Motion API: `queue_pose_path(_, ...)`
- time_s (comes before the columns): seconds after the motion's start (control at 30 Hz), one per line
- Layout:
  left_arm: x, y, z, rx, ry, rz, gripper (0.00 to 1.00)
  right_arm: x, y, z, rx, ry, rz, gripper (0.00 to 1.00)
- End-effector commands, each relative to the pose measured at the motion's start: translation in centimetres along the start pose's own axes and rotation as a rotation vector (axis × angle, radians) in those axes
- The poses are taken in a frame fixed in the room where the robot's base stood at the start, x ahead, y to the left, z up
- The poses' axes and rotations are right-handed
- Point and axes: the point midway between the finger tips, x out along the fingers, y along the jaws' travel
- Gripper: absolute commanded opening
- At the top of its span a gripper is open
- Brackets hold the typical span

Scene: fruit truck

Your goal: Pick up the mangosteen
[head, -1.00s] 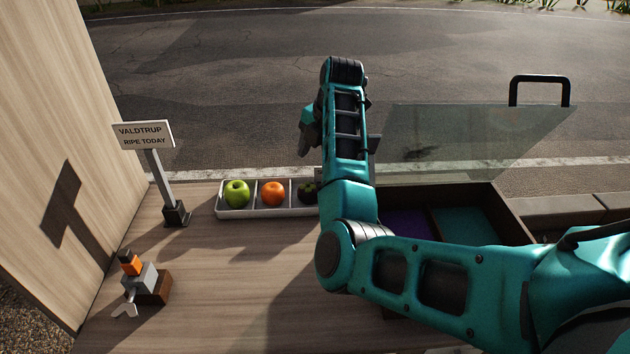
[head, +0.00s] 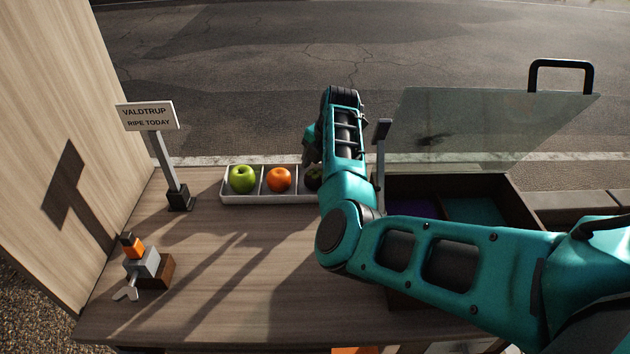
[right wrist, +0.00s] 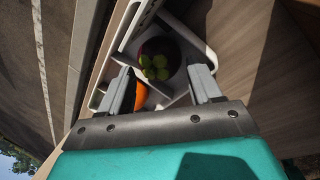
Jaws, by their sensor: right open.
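The mangosteen (right wrist: 158,58) is dark with a green leafy cap and sits in a compartment of the white tray. In the head view the mangosteen (head: 314,177) is partly hidden by my right arm. My right gripper (right wrist: 163,85) is open, with its two grey fingers pointing toward the mangosteen. The mangosteen shows beyond the fingertips, and nothing is held. In the head view my right gripper (head: 311,146) is mostly hidden behind its own arm, above the tray. My left gripper is not in view.
The white tray (head: 262,199) also holds a green apple (head: 242,179) and an orange (head: 279,180). A sign (head: 148,116) stands to the left. A dark box (head: 520,220) with a raised glass lid (head: 480,125) is at the right.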

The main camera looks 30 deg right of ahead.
Motion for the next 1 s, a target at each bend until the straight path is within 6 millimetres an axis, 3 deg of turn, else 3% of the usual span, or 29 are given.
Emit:
queue_pose_path(0.13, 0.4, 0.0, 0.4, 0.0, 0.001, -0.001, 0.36, 2.0, -0.1, 0.0, 0.0, 0.001, -0.001, 0.64)
queue_pose_path(0.43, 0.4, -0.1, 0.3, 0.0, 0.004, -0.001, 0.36, 2.4, 0.0, 0.1, 0.0, -0.001, 0.001, 0.64)
queue_pose_path(0.9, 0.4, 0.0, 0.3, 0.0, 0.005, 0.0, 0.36, 2.4, -0.1, 0.1, 0.0, 0.0, 0.0, 0.2)
queue_pose_path(1.0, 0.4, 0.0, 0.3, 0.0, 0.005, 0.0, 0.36, 2.4, -0.1, 0.1, 0.0, -0.001, 0.001, 0.2)
